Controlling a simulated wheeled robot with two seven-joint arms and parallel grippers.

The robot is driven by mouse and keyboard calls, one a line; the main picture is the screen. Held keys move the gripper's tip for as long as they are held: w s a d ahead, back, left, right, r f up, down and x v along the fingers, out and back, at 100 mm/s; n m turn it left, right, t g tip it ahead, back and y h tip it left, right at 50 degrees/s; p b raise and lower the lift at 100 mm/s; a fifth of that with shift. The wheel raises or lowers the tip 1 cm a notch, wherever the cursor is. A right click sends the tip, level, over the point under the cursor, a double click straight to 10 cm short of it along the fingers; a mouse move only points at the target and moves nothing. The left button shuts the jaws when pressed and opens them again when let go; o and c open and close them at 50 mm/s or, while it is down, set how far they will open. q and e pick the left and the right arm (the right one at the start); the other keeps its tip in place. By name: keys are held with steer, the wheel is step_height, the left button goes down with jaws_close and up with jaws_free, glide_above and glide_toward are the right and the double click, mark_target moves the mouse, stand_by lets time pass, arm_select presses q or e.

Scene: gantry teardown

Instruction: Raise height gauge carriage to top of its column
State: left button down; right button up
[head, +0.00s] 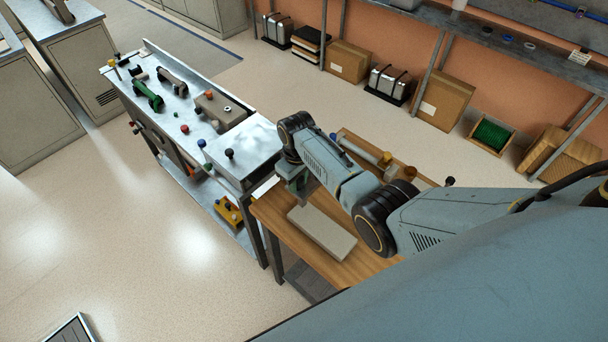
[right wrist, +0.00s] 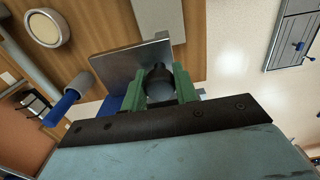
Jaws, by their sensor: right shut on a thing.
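My right gripper (head: 298,186) reaches down over the left end of a wooden bench (head: 275,212). In the right wrist view its green fingers (right wrist: 165,86) are shut on a dark rounded knob (right wrist: 158,74). A flat grey metal plate (right wrist: 122,72) lies right beside the knob, with a blue part (right wrist: 110,104) near it. I cannot make out the height gauge's column or scale, or how high its carriage sits; my arm and gripper cover that spot in the head view. My left gripper is not in view.
A pale slab (head: 322,233) lies on the bench just in front of my right gripper. A pale rod (head: 362,147) lies behind my forearm. A metal-topped bench (head: 245,150) with tools and knobs adjoins on the left. Open floor (head: 130,215) lies further left.

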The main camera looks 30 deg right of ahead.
steer(key=shift+w+r, duration=0.1)
steer(key=shift+r, duration=2.6)
steer(key=o, duration=0.5)
steer(key=shift+r, duration=0.1)
steer(key=o, duration=1.5)
steer(key=shift+c, duration=0.2)
step_height(320, 180, up, 7)
